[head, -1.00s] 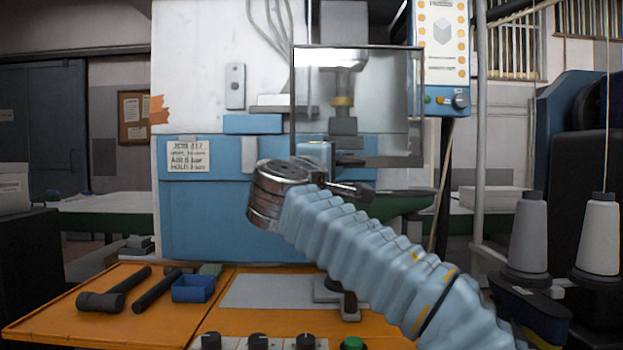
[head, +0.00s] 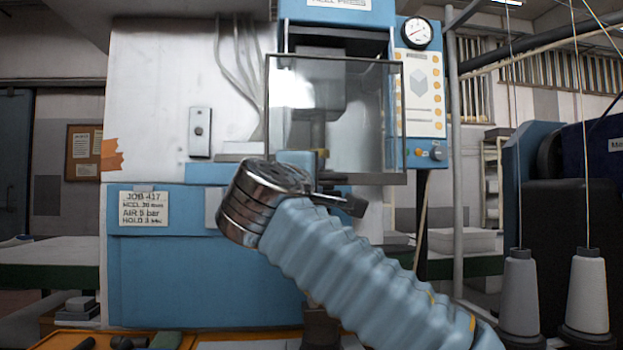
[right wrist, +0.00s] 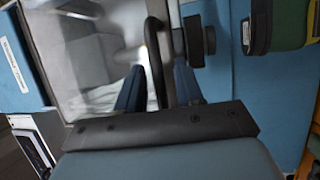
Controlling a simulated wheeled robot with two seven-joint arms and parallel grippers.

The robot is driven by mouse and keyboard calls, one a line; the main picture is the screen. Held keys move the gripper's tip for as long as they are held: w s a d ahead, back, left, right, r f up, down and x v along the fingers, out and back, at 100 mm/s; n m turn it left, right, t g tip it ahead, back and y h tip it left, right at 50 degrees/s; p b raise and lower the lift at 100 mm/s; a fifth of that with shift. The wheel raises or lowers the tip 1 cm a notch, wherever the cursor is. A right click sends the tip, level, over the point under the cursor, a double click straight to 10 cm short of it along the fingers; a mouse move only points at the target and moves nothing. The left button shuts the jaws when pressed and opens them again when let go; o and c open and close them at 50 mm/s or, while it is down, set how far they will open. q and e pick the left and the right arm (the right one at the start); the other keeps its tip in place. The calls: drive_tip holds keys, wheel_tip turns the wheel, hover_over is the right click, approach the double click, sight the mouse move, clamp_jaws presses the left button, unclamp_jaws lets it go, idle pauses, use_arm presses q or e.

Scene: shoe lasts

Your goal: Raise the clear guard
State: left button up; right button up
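The clear guard (head: 360,110) is a see-through pane in a thin dark frame, hanging in front of the press. Its lower edge is near the level of the knob on the control panel. In the right wrist view the pane (right wrist: 85,55) fills the upper left, and its black handle (right wrist: 153,40) stands beside it. My right gripper (right wrist: 160,85) has its two dark blue fingers on either side of the handle and looks shut on it. In the head view my right wrist hides most of that gripper. My left gripper is not in view.
The white and blue press (head: 150,120) stands behind the guard, with a job card (head: 143,212). A control panel (head: 420,100) with gauge is to its right. Thread cones (head: 520,290) stand at far right. The orange table (head: 60,340) shows only at the bottom edge.

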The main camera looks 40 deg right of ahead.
drive_tip(key=b+v, duration=0.2)
drive_tip(key=v, duration=1.2)
